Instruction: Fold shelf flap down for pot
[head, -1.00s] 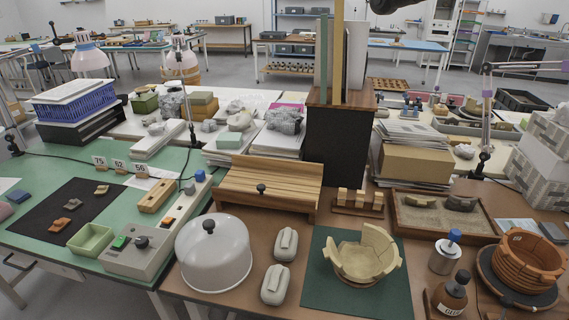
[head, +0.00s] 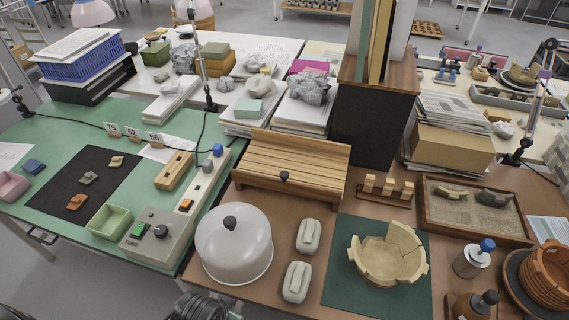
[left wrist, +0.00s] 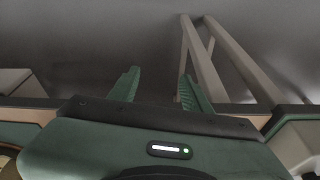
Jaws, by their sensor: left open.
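The slatted wooden shelf flap (head: 290,165) stands at the back of the brown table, its slats sloping toward the front, with a black knob (head: 284,175) at its front. The pot (head: 388,254) is a cream, partly built vessel with a jagged rim, on a dark green mat (head: 345,290). My left gripper (left wrist: 160,92) shows in the left wrist view with its two green fingers apart and nothing between them. It faces pale table legs (left wrist: 205,60) and a grey floor, away from the flap. My right gripper is in neither view.
A dark cabinet (head: 374,125) stands behind the flap's right end. A sand tray (head: 475,222), bottles and an orange coiled pot (head: 545,270) fill the right side.

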